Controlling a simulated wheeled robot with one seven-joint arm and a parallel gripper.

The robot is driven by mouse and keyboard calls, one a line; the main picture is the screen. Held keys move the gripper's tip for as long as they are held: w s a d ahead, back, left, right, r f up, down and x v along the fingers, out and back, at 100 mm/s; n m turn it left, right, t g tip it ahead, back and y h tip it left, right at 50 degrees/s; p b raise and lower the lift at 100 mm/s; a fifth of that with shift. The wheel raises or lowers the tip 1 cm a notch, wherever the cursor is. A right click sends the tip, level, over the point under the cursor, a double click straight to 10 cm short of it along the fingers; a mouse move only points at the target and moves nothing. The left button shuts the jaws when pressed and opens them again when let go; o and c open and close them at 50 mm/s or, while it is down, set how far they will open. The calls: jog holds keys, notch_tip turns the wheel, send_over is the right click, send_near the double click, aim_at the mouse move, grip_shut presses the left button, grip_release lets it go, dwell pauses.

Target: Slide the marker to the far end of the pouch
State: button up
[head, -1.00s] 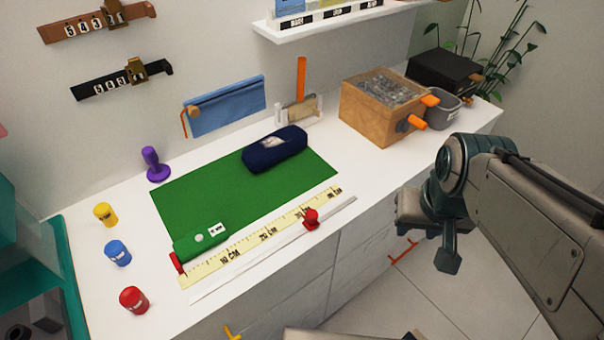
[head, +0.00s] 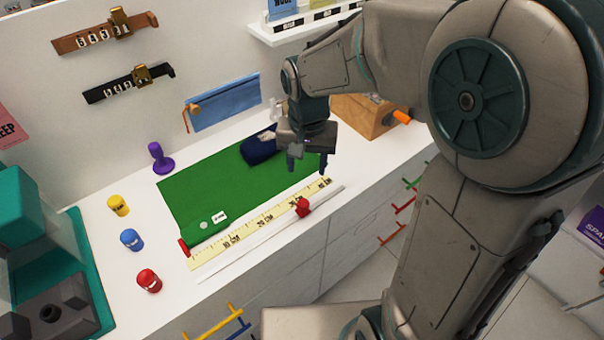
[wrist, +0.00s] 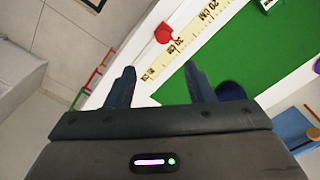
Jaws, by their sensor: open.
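A red slider (head: 302,207), likely the marker, sits on a thin white rail (head: 250,240) along the counter's front. It also shows in the wrist view (wrist: 165,33), beyond the fingertips. A yellow measuring strip (head: 262,222) lies beside the rail. A dark blue pouch (head: 262,148) lies at the right end of the green mat (head: 215,190), partly hidden by my gripper; its end shows in the wrist view (wrist: 231,91). My gripper (head: 307,168) is open and empty, pointing down above the counter near the strip's right end. It appears apart from the slider.
Yellow (head: 118,205), blue (head: 131,240) and red (head: 149,281) containers and a purple stamp-like object (head: 160,158) stand on the left. A wooden box (head: 362,118) is behind my arm. A light blue case (head: 225,103) hangs on the wall. Counter right of the slider looks clear.

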aim_at(303, 202)
jog(key=f, duration=0.9)
jog(key=f+p, duration=0.1)
jog(key=f, duration=0.4)
jog(key=shift+w+a, duration=0.15)
jog(key=shift+a, duration=0.2)
